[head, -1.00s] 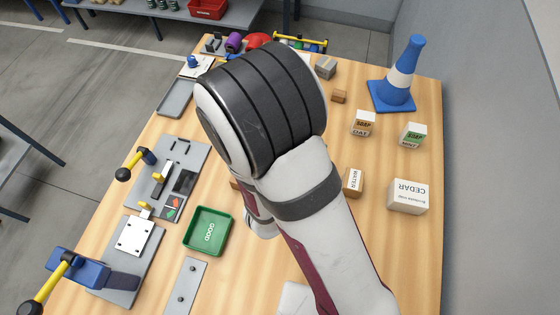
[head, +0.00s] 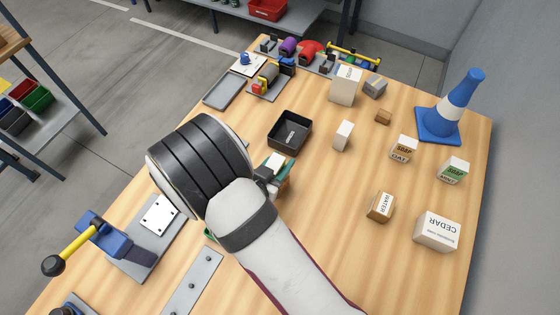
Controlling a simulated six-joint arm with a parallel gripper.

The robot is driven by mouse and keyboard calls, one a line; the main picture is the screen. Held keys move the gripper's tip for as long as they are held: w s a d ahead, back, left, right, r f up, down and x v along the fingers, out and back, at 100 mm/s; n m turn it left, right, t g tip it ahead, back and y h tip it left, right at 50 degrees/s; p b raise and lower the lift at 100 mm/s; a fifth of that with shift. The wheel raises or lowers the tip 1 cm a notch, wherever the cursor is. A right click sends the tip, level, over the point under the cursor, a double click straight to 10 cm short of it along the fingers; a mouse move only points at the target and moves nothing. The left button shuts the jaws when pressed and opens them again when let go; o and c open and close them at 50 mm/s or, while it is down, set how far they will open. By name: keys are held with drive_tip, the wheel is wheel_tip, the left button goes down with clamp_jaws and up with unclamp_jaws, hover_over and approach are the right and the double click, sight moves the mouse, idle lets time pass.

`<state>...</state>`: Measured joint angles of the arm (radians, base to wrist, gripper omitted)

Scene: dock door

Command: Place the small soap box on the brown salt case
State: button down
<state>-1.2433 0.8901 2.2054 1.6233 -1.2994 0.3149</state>
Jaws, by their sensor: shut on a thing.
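My gripper (head: 272,176) is left of the table's middle, mostly hidden by my own arm. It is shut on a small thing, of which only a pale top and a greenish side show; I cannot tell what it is. One soap box (head: 403,149) with an orange label stands on the table at the right. A second soap box (head: 454,170) with a green label stands right of it. Both are apart from my gripper. No salt label is readable; a brown box (head: 380,207) in front of the soap boxes reads WATER.
A black bin (head: 305,146) is just beyond my gripper. White boxes (head: 346,86) (head: 343,136) stand behind and right of it. A CEDAR box (head: 436,230) and a blue cone (head: 450,112) are at the right. A vise-like blue tool (head: 100,232) is at the left.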

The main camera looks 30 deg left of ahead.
drive_tip(key=shift+c, duration=2.4)
unclamp_jaws()
drive_tip(key=shift+f, duration=0.1)
drive_tip(key=shift+s+r, duration=0.15)
drive_tip(key=shift+r, duration=0.05)
drive_tip(key=v, duration=1.1)
drive_tip(key=shift+s, duration=0.3)
drive_tip(key=shift+r, duration=0.15)
